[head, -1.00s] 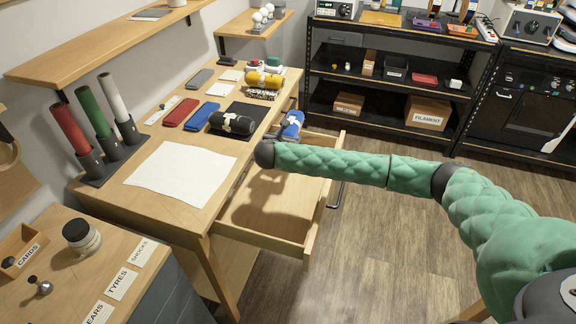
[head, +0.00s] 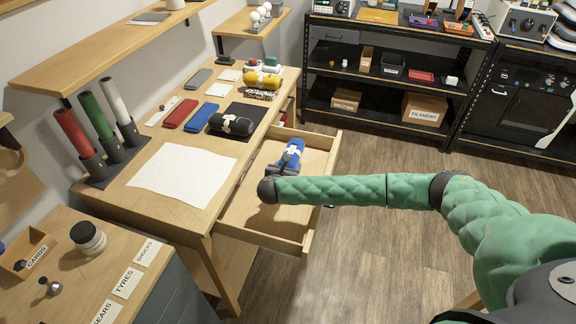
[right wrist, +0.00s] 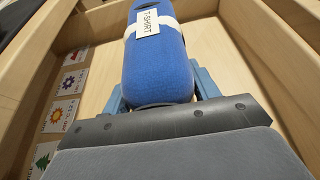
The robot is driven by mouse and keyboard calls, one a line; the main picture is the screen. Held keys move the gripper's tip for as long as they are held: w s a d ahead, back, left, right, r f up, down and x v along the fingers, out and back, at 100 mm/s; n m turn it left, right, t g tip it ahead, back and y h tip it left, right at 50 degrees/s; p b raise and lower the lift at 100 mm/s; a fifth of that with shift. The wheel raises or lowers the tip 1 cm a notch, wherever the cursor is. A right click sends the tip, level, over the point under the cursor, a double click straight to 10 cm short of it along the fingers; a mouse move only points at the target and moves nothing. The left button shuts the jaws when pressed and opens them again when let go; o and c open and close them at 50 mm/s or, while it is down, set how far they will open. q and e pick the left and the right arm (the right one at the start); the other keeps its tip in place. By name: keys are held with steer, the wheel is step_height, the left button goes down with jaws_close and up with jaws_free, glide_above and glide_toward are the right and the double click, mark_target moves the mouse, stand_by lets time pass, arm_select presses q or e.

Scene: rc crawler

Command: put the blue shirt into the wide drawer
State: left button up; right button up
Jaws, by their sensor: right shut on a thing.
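The blue shirt (head: 291,156) is a rolled blue bundle with a white band; in the right wrist view the shirt (right wrist: 160,68) shows a tag reading "T-SHIRT". My right gripper (head: 283,167) is shut on its near end; in the right wrist view its fingers lie on both sides of the roll. The roll is inside the outline of the open wooden drawer (head: 275,234), between its walls. I cannot tell whether it touches the drawer floor. My left gripper is not in view.
The wooden table (head: 200,230) stands left of the drawer. A white cloth (head: 182,174), a black roll (head: 231,124) and flat red and blue items lie on it. Picture cards (right wrist: 62,115) line the drawer's left side in the right wrist view. The near part of the drawer is empty.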

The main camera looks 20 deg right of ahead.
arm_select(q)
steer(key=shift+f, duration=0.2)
arm_select(e)
steer(key=shift+f, duration=0.65)
steer(key=o, duration=1)
steer(key=shift+o, duration=0.3)
steer(key=shift+r, duration=0.35)
steer(key=shift+s+a+r, duration=0.1)
steer(key=shift+s+r, duration=0.05)
steer(key=shift+r, duration=0.1)
steer(key=b+v, duration=0.2)
steer(key=v, duration=0.8)
steer(key=shift+b, duration=0.35)
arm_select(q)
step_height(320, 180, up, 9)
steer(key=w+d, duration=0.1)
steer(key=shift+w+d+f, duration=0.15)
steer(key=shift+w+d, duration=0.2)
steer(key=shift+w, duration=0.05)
arm_select(e)
steer(key=shift+v, duration=0.9)
